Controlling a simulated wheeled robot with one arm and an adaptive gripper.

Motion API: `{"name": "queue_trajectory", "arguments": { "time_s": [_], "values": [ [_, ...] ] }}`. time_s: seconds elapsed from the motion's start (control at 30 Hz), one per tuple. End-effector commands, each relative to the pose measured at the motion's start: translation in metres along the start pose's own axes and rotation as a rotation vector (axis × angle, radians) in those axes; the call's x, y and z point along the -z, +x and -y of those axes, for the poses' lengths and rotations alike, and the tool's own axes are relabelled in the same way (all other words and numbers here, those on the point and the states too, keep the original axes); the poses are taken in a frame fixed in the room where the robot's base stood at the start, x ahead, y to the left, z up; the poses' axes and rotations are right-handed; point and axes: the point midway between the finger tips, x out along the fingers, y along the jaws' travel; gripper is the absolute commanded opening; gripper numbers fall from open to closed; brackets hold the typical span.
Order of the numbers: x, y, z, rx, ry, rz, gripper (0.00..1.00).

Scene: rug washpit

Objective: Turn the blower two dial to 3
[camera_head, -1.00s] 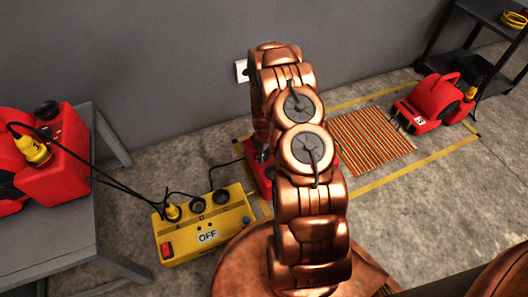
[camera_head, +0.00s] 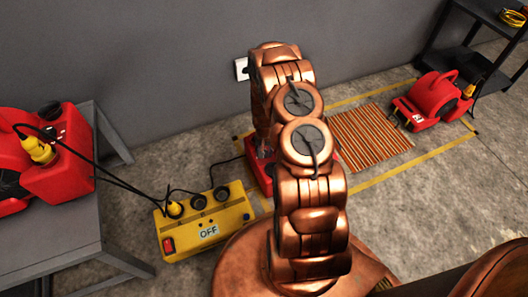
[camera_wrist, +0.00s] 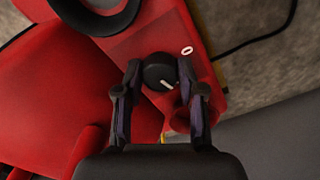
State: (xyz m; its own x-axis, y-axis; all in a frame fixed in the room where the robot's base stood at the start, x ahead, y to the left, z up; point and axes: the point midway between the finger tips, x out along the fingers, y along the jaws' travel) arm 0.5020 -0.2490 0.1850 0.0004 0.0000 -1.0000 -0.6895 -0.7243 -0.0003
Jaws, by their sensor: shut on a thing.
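In the wrist view, a round black dial (camera_wrist: 157,76) with a white pointer mark sits on a red blower (camera_wrist: 120,55). In the head view this red blower (camera_head: 262,178) stands on the floor, mostly hidden behind my copper arm, and my gripper is hidden there. I cannot read a number on this blower.
A yellow control box (camera_head: 225,222) reading "OFF" sits on the floor. Another red blower (camera_head: 60,165) stands on the grey table (camera_head: 50,240) at left. A third red blower (camera_head: 430,95) stands at right, past a striped rug (camera_head: 370,138). A grey wall is behind.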

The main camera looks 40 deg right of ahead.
Motion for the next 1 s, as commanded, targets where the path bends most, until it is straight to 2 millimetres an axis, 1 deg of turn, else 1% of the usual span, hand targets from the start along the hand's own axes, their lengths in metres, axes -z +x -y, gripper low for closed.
{"name": "queue_trajectory", "arguments": {
  "time_s": [0.6,0.8,1.0],
  "values": [
    [-0.0021,0.0023,-0.0001,-0.003,0.56,0.004,0.04],
    [-0.0026,0.0023,0.0004,-0.004,0.689,0.005,0.04],
    [-0.0027,0.0019,0.0008,-0.004,0.77,0.005,0.04]
  ]
}}
